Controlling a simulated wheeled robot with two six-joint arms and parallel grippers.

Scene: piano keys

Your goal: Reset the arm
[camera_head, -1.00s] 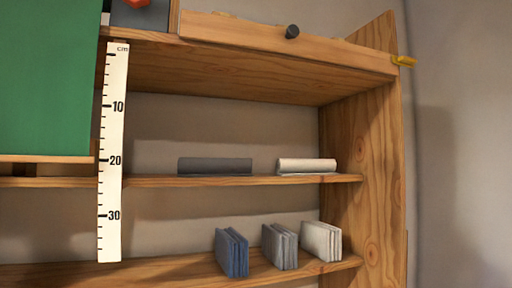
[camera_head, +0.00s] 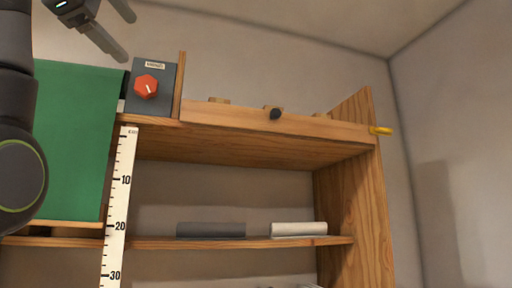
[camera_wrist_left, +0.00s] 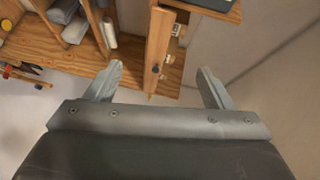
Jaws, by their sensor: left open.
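My left gripper (camera_head: 118,28) is at the top left of the head view, above the grey box with the red knob. Its two fingers are apart. In the left wrist view the left gripper (camera_wrist_left: 158,88) is open, with nothing between its fingers, and the wooden shelf unit lies beyond them. My left arm fills the left edge of the head view. My right gripper is in no view.
The wooden shelf unit (camera_head: 345,200) holds a dark grey roll (camera_head: 211,230) and a white roll (camera_head: 299,229). A green panel (camera_head: 75,140), a ruler (camera_head: 119,200) and a red knob (camera_head: 146,86) are at left. A yellow hook (camera_head: 380,131) is at right. Open room lies above the shelf.

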